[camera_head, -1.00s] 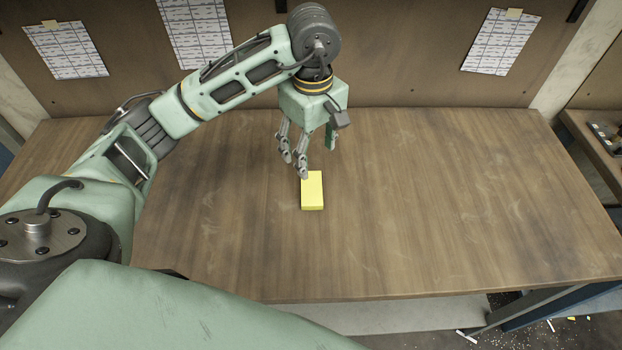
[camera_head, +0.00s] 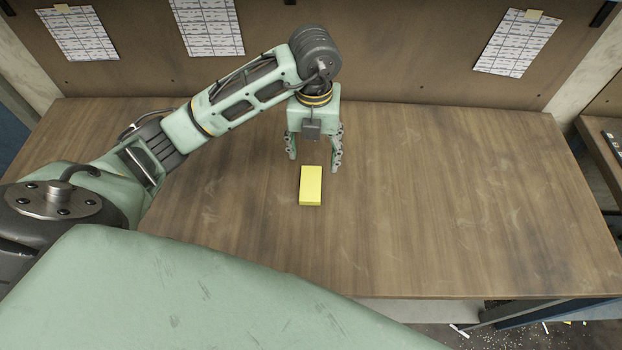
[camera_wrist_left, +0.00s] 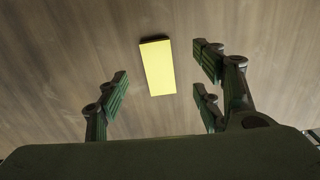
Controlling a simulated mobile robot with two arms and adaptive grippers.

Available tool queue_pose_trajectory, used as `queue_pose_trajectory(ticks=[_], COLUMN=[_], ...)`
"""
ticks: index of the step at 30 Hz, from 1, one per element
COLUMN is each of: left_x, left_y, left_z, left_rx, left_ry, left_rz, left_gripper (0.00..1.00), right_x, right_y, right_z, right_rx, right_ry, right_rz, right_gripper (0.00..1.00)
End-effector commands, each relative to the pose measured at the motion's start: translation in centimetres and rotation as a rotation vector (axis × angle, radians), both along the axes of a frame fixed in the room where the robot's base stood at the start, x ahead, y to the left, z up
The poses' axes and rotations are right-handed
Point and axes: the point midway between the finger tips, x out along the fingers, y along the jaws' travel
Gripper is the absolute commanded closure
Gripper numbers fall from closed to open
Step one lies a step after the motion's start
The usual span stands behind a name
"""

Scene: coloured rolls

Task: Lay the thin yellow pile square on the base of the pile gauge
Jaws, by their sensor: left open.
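A thin yellow block, the yellow pile (camera_head: 311,184), lies flat on the wooden table near the middle in the head view. It also shows whole in the left wrist view (camera_wrist_left: 158,68). My left gripper (camera_head: 314,162) is open and empty. Its fingers point down just behind the yellow pile in the head view, apart from it. In the wrist view its fingers stand to the left and right of the pile, with gaps on both sides. I do not see a pile gauge in either view. My right gripper is out of view.
The wooden table (camera_head: 450,200) is otherwise bare, with wide free room right of the pile. A brown back panel (camera_head: 400,60) with pinned paper sheets (camera_head: 515,42) rises behind it. A side shelf (camera_head: 605,150) stands at the right edge.

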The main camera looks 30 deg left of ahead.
Motion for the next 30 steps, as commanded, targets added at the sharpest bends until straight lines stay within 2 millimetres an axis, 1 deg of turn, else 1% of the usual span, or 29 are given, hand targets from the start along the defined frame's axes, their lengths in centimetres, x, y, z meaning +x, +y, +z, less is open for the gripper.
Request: queue_pose_trajectory(ticks=[4, 11, 16, 18, 21, 24, 29, 30], left_x=[-0.1, -0.2, -0.4, -0.3, -0.3, -0.2, -0.2, -0.2], left_y=[0.0, 0.1, 0.4, 0.4, 0.4, 0.4, 0.4, 0.4], left_z=[-0.7, -3.1, -5.5, -6.6, -7.6, -7.9, -7.9, -7.9], left_rx=[-0.001, 0.001, 0.002, 0.001, -0.001, 0.000, 0.000, 0.000], left_ry=[0.004, 0.006, 0.008, 0.006, 0.004, 0.000, 0.000, 0.000], left_rz=[0.047, 0.047, 0.046, 0.046, 0.044, 0.043, 0.043, 0.043], left_gripper=[0.39, 0.39, 0.39, 0.39, 0.39, 0.39, 0.39, 0.42], right_x=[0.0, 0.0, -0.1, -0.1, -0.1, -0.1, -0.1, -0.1], right_y=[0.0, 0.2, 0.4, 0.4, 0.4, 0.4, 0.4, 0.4], right_z=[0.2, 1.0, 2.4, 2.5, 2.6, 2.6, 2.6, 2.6], right_rx=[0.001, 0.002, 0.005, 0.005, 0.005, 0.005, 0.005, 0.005], right_ry=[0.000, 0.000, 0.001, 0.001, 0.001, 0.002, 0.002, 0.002], right_rz=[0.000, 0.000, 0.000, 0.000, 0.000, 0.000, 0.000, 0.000], right_gripper=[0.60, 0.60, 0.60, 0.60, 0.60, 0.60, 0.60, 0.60])
